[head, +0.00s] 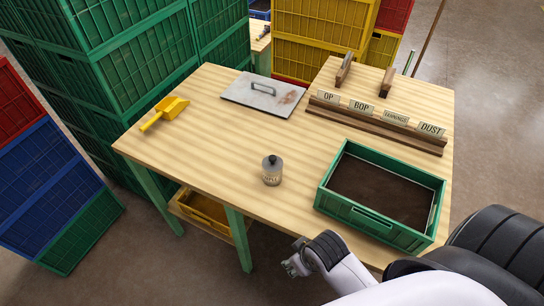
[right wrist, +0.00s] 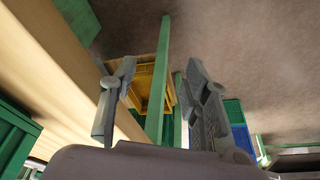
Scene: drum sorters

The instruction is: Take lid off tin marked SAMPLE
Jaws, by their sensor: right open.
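The sample tin (head: 272,172) is a small grey-brown cylinder with a label whose lettering is too small to read surely. It stands upright near the middle of the table's front part. Its dark lid (head: 272,161) with a round knob sits on top. My right gripper (head: 292,263) is below and in front of the table's front edge, apart from the tin. In the right wrist view its two fingers (right wrist: 160,100) are spread with nothing between them. The tin does not show in that view. My left gripper is not in view.
On the wooden table (head: 210,140) are a green crate (head: 372,220) with dark contents at right, a sign rack (head: 380,130), a metal plate with handle (head: 285,97) and a yellow scoop (head: 163,112). Crate stacks (head: 130,60) stand behind. Table around the tin is clear.

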